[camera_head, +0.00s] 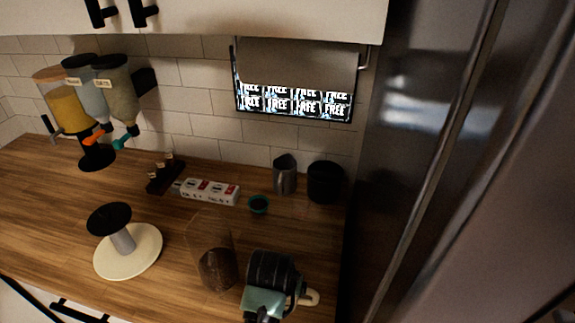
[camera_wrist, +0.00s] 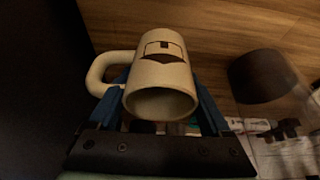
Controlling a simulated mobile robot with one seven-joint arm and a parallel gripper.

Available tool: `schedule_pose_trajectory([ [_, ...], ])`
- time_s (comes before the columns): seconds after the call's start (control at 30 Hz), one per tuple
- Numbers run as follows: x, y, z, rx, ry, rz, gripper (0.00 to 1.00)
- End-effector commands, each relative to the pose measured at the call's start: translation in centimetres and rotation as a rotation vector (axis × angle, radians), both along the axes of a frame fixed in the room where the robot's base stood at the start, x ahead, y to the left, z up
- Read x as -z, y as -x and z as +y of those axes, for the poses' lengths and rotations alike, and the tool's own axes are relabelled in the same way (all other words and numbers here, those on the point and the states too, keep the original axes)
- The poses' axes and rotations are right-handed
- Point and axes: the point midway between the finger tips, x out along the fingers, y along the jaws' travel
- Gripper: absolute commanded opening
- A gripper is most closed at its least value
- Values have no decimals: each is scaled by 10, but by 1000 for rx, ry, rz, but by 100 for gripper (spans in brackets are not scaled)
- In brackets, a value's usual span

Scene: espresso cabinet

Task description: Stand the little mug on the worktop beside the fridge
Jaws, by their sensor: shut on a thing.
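The little mug is cream with a dark face-like mark. In the wrist view the mug (camera_wrist: 162,62) sits between the two blue fingers of my gripper (camera_wrist: 163,95), which is shut on its body. Its open mouth faces the camera and its handle sticks out left. In the head view my gripper (camera_head: 268,292) is over the front right of the wooden worktop (camera_head: 165,225) and hides most of the mug; only the handle (camera_head: 313,297) shows. The fridge (camera_head: 425,150) stands close on the right. I cannot tell whether the mug touches the worktop.
A clear brown-filled container (camera_head: 215,270) stands just left of my gripper. A round cream stand (camera_head: 128,254) is at left. Worktop between gripper and canister looks clear.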

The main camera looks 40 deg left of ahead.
Motion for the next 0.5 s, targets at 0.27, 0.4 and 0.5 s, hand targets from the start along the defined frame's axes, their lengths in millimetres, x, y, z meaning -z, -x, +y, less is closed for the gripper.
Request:
schedule_pose_trajectory([
  [0.27,32,0,0,1,-1,1,13],
  [0.4,45,0,1,0,-2,-1,13],
  [0.5,47,-1,1,0,-3,-3,13],
])
